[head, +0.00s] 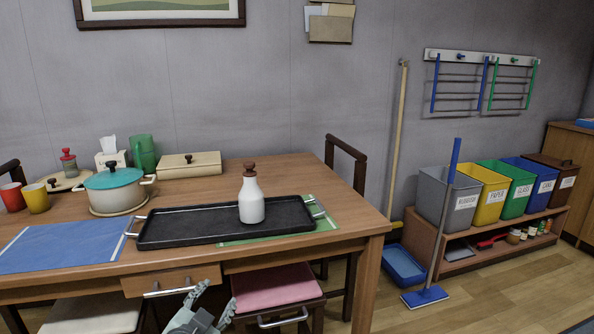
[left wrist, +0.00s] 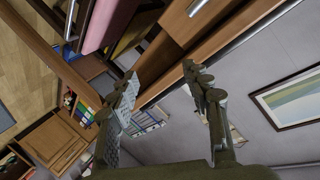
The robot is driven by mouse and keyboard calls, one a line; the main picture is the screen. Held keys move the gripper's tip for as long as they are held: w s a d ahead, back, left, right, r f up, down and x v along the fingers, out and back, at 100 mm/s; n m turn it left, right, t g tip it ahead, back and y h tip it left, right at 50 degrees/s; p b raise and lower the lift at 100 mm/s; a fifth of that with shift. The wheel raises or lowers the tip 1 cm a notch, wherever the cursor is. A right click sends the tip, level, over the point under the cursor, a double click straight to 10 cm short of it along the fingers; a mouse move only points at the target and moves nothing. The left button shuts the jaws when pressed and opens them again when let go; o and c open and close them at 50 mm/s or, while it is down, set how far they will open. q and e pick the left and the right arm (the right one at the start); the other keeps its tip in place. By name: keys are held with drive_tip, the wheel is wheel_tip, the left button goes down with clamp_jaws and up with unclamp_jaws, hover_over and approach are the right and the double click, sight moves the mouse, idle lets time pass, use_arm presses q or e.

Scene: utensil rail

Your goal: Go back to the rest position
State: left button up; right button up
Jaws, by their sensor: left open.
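My left gripper (head: 205,318) is at the bottom of the head view, in front of the table and below its drawer. In the left wrist view its two fingers (left wrist: 165,85) are spread apart with nothing between them. Its fingers look clear of the table. My right gripper shows in neither view. The wooden table (head: 290,178) carries a black tray (head: 180,226) with a white bottle (head: 251,200) standing upright on it.
A teal-lidded pot (head: 115,190), a blue mat (head: 65,240) and a beige box (head: 190,165) are on the table. A pink-seated stool (head: 275,287) is under its front edge. Bins (head: 432,195), a blue mop (head: 425,297) and a wall rail (head: 480,58) are at the right.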

use_arm(q)
drive_tip(key=s+a+f+n+g+y, duration=0.1)
drive_tip(key=s+a+f+n+g, duration=0.15)
drive_tip(key=s+f, duration=0.45)
drive_tip(key=s+a+f+n+g+y, duration=0.1)
drive_tip(key=s+a+f+g, duration=0.4)
drive_tip(key=f, duration=0.4)
drive_tip(key=s+a+f+n+g, duration=0.1)
drive_tip(key=s+f, duration=0.3)
drive_tip(key=s, duration=0.4)
drive_tip(key=s+a+f+n+g, duration=0.1)
drive_tip(key=s+f+g, duration=0.2)
drive_tip(key=s, duration=0.6)
wheel_tip(320, 180, down, 2)
drive_tip(key=shift+s+a, duration=0.15)
drive_tip(key=shift+s, duration=0.15)
